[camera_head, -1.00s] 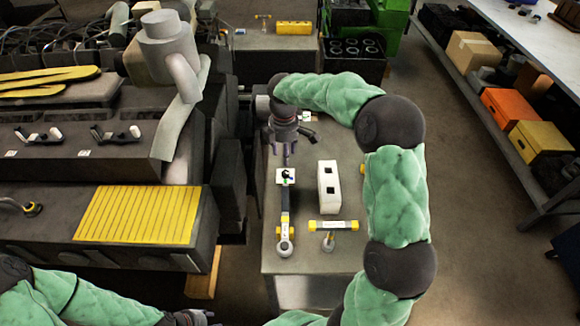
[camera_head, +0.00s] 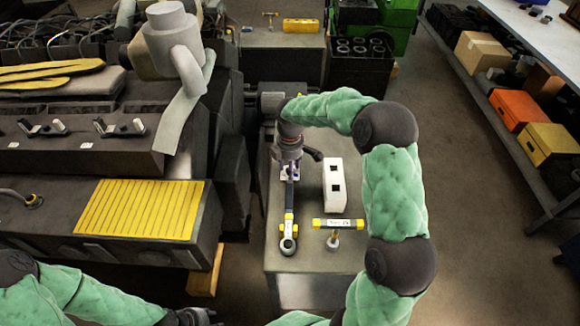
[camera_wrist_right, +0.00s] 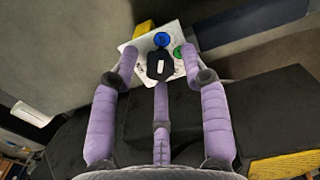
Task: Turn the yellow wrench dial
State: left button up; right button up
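A long wrench (camera_head: 289,222) with a dark shaft, yellow bands and a ring head lies lengthwise on a grey cabinet top (camera_head: 310,262). At its far end is a white plate; in the right wrist view this plate (camera_wrist_right: 133,48) carries a black knob with a pale slot (camera_wrist_right: 160,66), a blue disc (camera_wrist_right: 161,39) and a green disc (camera_wrist_right: 178,52). A yellow piece (camera_wrist_right: 144,28) shows behind the plate. My left gripper (camera_head: 197,317) is at the bottom edge, partly cut off.
A white block with two dark holes (camera_head: 335,186) and a T-shaped tool with yellow ends (camera_head: 338,223) sit right of the wrench. The engine with a yellow ribbed panel (camera_head: 139,211) stands left. A shelf with boxes (camera_head: 505,108) is at the right, beyond open floor.

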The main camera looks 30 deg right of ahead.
grip_shut()
jog(key=shift+m, duration=0.3)
jog(key=m+p, duration=0.1)
jog(key=m, duration=0.2)
jog(key=shift+r+m+p, duration=0.1)
jog(key=shift+m+p, duration=0.2)
jog(key=shift+m, duration=0.1)
jog(key=m, duration=0.2)
jog(key=shift+m, duration=0.4)
jog(key=m+p, duration=0.1)
jog(key=m, duration=0.2)
jog(key=shift+m, duration=0.3)
jog(key=m, duration=1.2)
jog(key=shift+m, duration=0.4)
